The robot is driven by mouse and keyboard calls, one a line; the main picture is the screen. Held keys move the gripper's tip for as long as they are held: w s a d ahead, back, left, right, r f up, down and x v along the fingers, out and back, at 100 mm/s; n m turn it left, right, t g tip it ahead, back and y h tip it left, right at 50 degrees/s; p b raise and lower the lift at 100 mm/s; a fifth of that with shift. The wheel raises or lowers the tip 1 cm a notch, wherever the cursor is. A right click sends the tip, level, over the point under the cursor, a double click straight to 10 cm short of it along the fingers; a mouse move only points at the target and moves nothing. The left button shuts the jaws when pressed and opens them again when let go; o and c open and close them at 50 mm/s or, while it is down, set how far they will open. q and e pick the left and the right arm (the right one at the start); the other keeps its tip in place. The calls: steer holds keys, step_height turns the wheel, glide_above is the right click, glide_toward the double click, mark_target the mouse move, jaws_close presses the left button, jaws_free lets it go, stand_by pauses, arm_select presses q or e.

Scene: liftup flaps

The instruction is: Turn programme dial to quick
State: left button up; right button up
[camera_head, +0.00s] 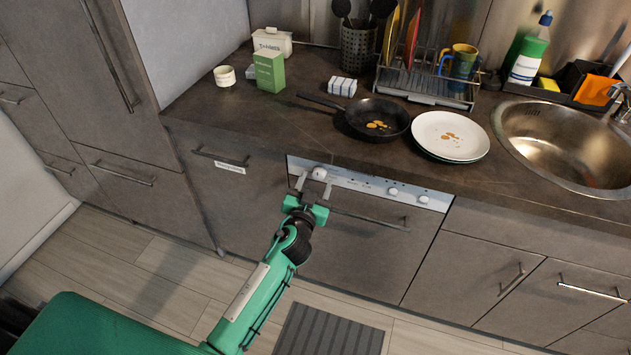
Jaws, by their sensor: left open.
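The dishwasher's light control panel (366,183) runs below the worktop edge, above a dark front with a bar handle. The programme dial (319,173) is a round pale knob near the panel's left end. My left gripper (314,184) is open, with its fingertips at the dial, one on either side of it. I cannot tell whether the fingers touch the dial. The dial's setting and the panel's labels are too small to read. My right gripper is not in view.
A black frying pan (377,119) and stacked plates (450,136) stand on the worktop above the panel. A sink (570,146) is at the right. Cabinet handles stick out on both sides. A striped mat (328,331) lies on the floor below.

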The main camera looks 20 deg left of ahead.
arm_select(q)
steer(key=shift+w, duration=0.35)
steer(key=shift+c, duration=0.2)
steer(key=c, duration=0.9)
steer(key=shift+c, duration=0.2)
